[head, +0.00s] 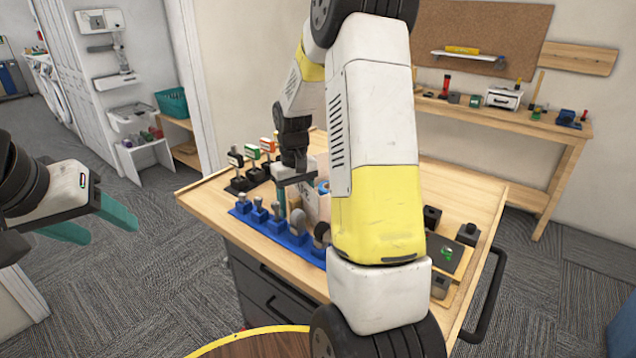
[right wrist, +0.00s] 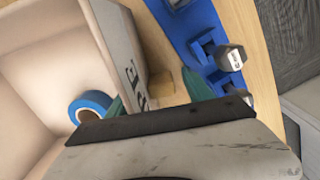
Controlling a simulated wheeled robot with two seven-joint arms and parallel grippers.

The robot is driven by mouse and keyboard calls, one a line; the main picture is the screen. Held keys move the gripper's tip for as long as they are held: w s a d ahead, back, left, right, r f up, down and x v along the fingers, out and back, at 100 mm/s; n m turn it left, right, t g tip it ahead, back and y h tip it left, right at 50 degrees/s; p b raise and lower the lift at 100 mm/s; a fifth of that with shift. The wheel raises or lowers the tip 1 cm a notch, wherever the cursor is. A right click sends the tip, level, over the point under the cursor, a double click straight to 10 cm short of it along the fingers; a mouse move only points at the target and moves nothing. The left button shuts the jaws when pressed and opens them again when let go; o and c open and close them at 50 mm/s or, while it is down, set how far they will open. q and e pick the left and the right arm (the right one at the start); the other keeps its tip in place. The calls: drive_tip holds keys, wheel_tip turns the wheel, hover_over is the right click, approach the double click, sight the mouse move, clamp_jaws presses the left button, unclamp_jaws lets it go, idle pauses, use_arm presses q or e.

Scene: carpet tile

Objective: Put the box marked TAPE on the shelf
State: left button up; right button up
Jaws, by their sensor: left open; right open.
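The box marked TAPE (right wrist: 135,50) is an open, pale box with dark letters on its outer wall and a blue tape roll (right wrist: 92,106) inside. In the head view the box (head: 322,205) stands on the workbench, largely hidden by my right arm. My right gripper (right wrist: 157,98) is open at the box, one teal finger on each side of the lettered wall; whether they touch it I cannot tell. My left gripper (head: 113,234) is open and empty, off the workbench at the left. A narrow wall shelf (head: 455,56) on the corkboard holds a yellow item; which shelf is meant is unclear.
A blue rack (head: 275,232) with several tools stands right beside the box on the workbench (head: 212,198). Small stamps or blocks stand behind it. Black blocks and a dark tray (head: 447,252) lie at the right. A back bench (head: 560,130) holds several items. Carpet is clear at the left.

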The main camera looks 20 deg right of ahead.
clamp_jaws()
idle(0.3)
